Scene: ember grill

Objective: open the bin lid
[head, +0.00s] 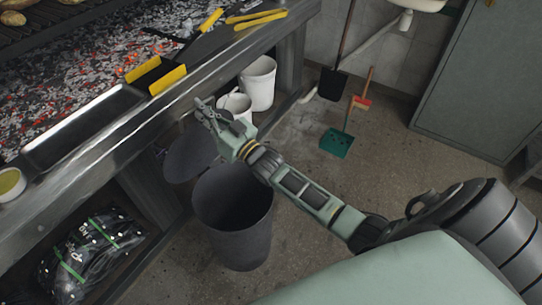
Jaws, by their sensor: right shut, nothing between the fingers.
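The dark grey bin (243,245) stands on the floor in front of the grill counter, and its mouth is uncovered. Its round lid (185,156) is tilted up at the bin's far left side, by the counter. My right gripper (205,106) is shut and empty, above and beyond the lid's upper edge. My right forearm crosses over the bin's far right side. Whether the gripper touches the lid cannot be told. My left gripper is not in view.
The counter's steel front edge (112,130) runs along the left. White buckets, one of them here (260,84), stand beyond the gripper. A green dustpan (337,143) lies on open floor at the right. A black charcoal bag (90,250) is on the lower shelf.

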